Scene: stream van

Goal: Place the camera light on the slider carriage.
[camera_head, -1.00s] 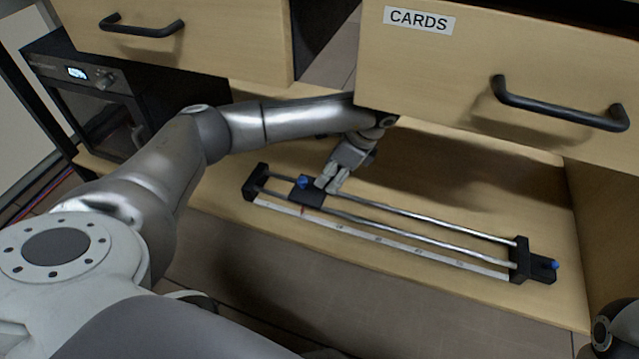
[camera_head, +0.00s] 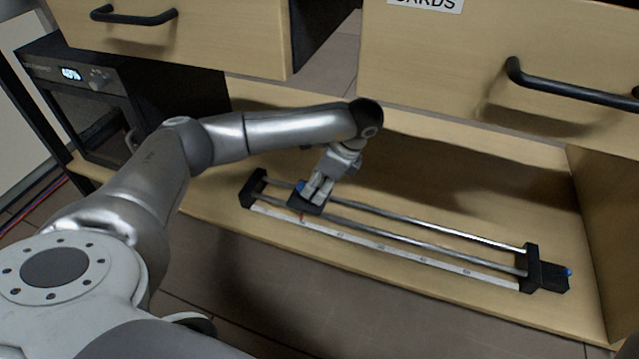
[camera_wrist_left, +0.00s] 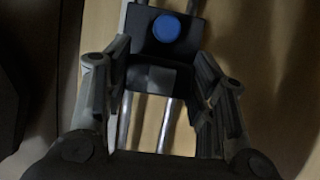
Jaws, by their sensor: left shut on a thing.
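The camera slider (camera_head: 410,240) lies on the wooden shelf, with two metal rails and a white scale strip. Its black carriage (camera_head: 306,206), with a blue knob, sits near the left end block. My left gripper (camera_head: 318,190) reaches down to the carriage. In the left wrist view the carriage (camera_wrist_left: 150,45) lies between the fingers (camera_wrist_left: 160,70), which are shut on its sides. A dark grey face shows between the fingers. I cannot make out a separate camera light. My right gripper is not in view.
Two wooden drawer fronts (camera_head: 480,60) with black handles overhang the shelf. A black appliance with a lit display (camera_head: 72,74) stands at the left. The slider's right end block (camera_head: 541,268) is near the shelf's front edge. Bare shelf (camera_head: 470,180) lies behind the rails.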

